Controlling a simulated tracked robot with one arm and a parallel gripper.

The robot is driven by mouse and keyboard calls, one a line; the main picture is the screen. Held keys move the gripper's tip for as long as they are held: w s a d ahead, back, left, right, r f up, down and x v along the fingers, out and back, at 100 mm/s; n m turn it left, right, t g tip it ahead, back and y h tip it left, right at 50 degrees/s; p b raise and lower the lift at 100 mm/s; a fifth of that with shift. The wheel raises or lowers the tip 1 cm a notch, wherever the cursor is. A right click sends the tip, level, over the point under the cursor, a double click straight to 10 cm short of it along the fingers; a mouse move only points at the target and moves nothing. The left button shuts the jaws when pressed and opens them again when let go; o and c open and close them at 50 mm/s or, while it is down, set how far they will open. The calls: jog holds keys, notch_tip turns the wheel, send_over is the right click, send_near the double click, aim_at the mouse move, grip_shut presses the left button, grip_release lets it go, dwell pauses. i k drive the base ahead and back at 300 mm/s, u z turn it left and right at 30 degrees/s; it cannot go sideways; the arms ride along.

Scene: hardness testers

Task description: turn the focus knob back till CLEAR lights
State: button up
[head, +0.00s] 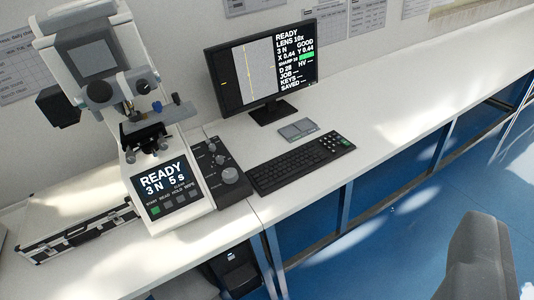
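The hardness tester (88,60) stands upright on the white bench at left. Its front panel (163,177) reads READY, 3 N, 5 s. A dark control box (222,190) beside it carries a large round knob (230,175) and smaller knobs (212,147) behind it. The knob labels are too small to read, so I cannot tell which is the focus knob. The monitor (262,65) shows READY, LENS 10x, GOOD, a SHARP line and a small green patch (306,56). My gripper is not in view.
A keyboard (300,161) and a small grey pad (298,129) lie right of the box. A dark grey rounded shape (480,260), perhaps a chair back, stands at lower right. The bench (420,95) is clear at right.

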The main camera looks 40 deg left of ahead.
aim_at(229, 176)
jog(key=u, duration=0.25)
jog(key=i, duration=1.05)
jog(key=u, duration=0.7)
